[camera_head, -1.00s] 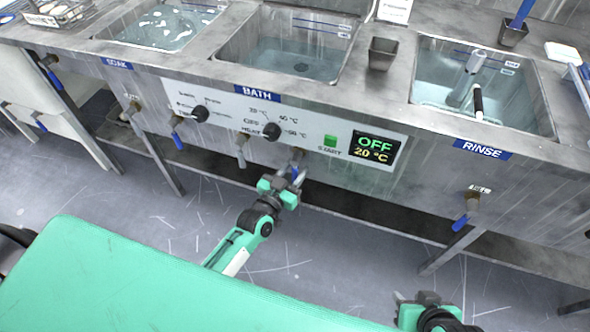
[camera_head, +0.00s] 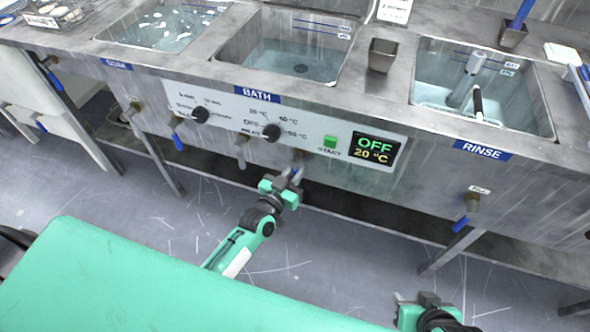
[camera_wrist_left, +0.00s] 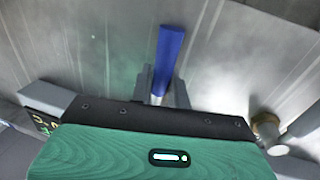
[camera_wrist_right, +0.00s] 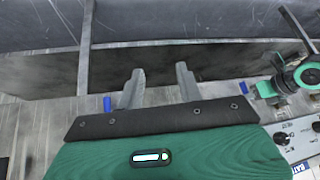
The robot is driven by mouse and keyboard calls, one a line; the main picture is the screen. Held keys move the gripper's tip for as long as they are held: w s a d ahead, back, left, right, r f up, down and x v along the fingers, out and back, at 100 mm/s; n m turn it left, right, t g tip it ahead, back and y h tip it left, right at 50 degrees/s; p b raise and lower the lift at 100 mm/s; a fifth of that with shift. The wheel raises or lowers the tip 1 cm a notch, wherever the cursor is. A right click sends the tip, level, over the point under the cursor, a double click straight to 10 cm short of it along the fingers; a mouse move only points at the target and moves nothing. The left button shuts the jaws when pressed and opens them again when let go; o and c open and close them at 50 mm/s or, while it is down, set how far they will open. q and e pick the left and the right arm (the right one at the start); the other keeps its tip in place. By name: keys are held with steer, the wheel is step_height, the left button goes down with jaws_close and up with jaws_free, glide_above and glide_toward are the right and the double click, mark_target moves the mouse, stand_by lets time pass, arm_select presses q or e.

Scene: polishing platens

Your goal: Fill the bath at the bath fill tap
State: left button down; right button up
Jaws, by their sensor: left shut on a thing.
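The bath (camera_head: 285,62) is the middle basin, with a shallow layer of water and a drain in its floor. Below it, the panel display (camera_head: 375,150) reads OFF and 20 °C. My left gripper (camera_head: 292,176) is at the tap (camera_head: 298,156) under the panel's right half. It is shut on the tap's blue handle (camera_wrist_left: 171,55), which stands between its fingers in the left wrist view. My right gripper (camera_wrist_right: 160,88) is open and empty, low in front of the counter; it also shows at the bottom of the head view (camera_head: 402,298).
The soak basin (camera_head: 168,28) is on the left and the rinse basin (camera_head: 482,92) on the right, both with water. Other blue-handled taps (camera_head: 176,138) (camera_head: 462,220) and black knobs (camera_head: 271,131) stick out of the front. The floor (camera_head: 330,270) before the counter is clear.

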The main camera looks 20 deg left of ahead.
arm_select(q)
steer(key=n, duration=0.1)
steer(key=d+n, duration=0.1)
steer(key=shift+n, duration=0.4)
steer(key=shift+d+r+n+t, duration=0.2)
steer(key=shift+d+n+t, duration=0.15)
steer(key=shift+n, duration=0.65)
steer(key=n, duration=0.2)
steer(key=d+n+t, duration=0.1)
steer(key=shift+r+n+y, duration=0.3)
steer(key=shift+n, duration=0.1)
steer(key=shift+s+d+r+n+y, duration=0.1)
steer(key=shift+d+r+n+y, duration=0.1)
steer(key=shift+n, duration=0.65)
steer(key=shift+d+r+n+y, duration=0.1)
steer(key=shift+r+n, duration=0.1)
steer(key=shift+n, duration=0.65)
arm_select(e)
steer(key=shift+s+d+r+g+h, duration=0.15)
steer(key=shift+s+d+g+h, duration=0.15)
steer(key=shift+s+d+g, duration=0.25)
steer(key=shift+w, duration=0.1)
arm_select(q)
steer(key=c, duration=1.4)
jaws_free()
steer(key=shift+s, duration=0.1)
